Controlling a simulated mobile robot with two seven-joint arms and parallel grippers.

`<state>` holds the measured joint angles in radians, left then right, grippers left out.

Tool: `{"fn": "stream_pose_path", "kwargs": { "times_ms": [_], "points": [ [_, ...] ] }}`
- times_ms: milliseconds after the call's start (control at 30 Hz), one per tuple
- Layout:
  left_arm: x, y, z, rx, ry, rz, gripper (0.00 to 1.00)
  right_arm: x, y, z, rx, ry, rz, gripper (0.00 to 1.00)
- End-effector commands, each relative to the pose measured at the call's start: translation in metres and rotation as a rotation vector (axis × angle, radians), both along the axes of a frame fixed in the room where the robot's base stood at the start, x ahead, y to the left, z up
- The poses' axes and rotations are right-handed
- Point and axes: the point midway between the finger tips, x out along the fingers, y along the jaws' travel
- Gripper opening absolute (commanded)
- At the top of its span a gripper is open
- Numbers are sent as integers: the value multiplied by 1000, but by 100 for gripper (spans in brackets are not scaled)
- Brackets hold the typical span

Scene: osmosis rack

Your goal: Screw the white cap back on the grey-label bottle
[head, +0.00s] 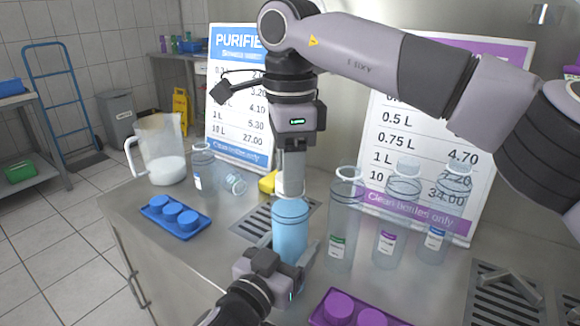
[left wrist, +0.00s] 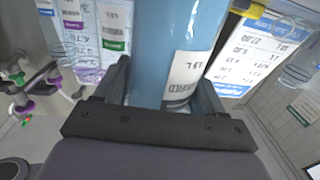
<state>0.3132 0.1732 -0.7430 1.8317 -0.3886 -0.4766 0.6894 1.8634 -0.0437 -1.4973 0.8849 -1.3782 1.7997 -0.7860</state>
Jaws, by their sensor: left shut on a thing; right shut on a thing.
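A tall bottle filled with blue liquid (head: 288,235) stands upright at the counter's middle. Its label, pale with a dark grey lower band, shows in the left wrist view (left wrist: 188,75). My left gripper (head: 283,262) is shut around the bottle's lower body; its fingers also flank the bottle in the left wrist view (left wrist: 165,95). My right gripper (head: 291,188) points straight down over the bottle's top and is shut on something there. The white cap cannot be made out; the fingers cover that spot, so I cannot tell how it sits on the neck.
Clear bottles with green (head: 337,245), purple (head: 386,240) and blue labels (head: 434,240) stand close on the right. A blue tray (head: 160,222) and purple tray (head: 320,318) hold caps. A jug (head: 160,150), another bottle (head: 203,170) and a tipped clear vessel (head: 235,184) are left.

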Motion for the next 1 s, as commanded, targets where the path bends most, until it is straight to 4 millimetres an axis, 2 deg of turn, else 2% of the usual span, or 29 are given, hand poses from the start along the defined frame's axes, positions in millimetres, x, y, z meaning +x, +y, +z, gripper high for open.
{"fn": "stream_pose_path", "kwargs": {
  "times_ms": [1000],
  "points": [
    [0, 0, -1, 0, 2, 2, 0, 0, 0, -1, -1, 0, -1657, 7]
  ]
}}
